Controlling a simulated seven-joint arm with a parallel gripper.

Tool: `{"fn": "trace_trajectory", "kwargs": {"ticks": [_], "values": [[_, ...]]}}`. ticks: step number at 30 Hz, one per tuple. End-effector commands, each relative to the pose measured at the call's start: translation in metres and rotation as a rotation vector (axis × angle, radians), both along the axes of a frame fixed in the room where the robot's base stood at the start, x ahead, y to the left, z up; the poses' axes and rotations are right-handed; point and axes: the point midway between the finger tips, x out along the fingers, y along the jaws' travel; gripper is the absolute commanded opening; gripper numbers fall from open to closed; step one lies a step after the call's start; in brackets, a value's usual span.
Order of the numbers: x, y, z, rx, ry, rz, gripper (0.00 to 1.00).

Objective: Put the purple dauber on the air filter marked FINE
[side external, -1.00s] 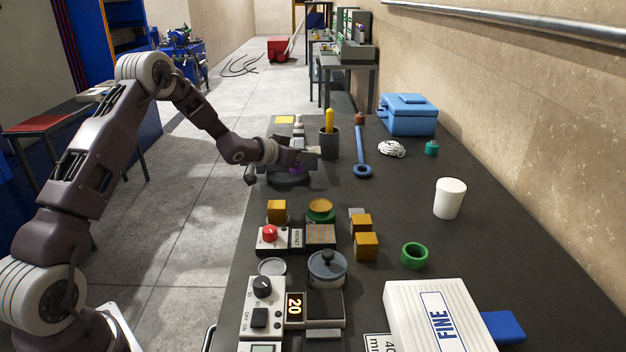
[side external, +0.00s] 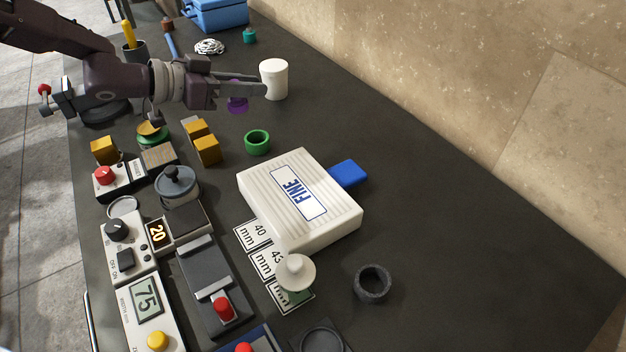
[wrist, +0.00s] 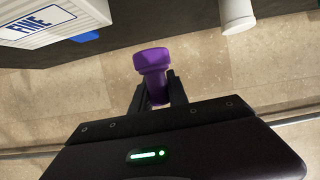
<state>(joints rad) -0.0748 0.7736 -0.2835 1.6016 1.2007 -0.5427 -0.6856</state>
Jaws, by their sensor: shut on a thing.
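The purple dauber (side external: 237,104) is held between the fingers of my gripper (side external: 240,90), above the table and near the white cup. In the wrist view the purple dauber (wrist: 153,64) sits between the two dark fingers of my gripper (wrist: 156,92), with its wide end outward. The air filter marked FINE (side external: 322,222) is a white ribbed block lying flat on the table, with a blue label on top. It also shows at the upper left of the wrist view (wrist: 88,12). My gripper is up and to the left of it in the side view, apart from it.
A white cup (side external: 273,79) stands just behind my gripper. A green ring (side external: 257,142) and yellow blocks (side external: 206,150) lie between my gripper and the filter. A blue piece (side external: 348,173) touches the filter's far side. The table's right side is clear.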

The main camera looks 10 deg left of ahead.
Motion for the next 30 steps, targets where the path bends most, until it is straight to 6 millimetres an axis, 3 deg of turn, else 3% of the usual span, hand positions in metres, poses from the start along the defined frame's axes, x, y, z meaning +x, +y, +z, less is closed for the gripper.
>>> {"fn": "trace_trajectory", "kwargs": {"ticks": [1,3,6,9,13,24,30], "values": [[-0.017,-0.032,0.004,0.001,-0.003,-0.074,0.00],[-0.041,-0.069,0.008,0.006,-0.004,-0.170,0.00],[-0.073,-0.109,0.012,0.013,-0.006,-0.282,0.00],[-0.095,-0.134,0.014,0.018,-0.007,-0.356,0.00],[-0.110,-0.148,0.010,0.021,-0.004,-0.399,0.00],[-0.111,-0.149,-0.067,0.021,-0.001,-0.402,0.00],[-0.110,-0.149,-0.085,0.021,-0.008,-0.402,0.00]]}}
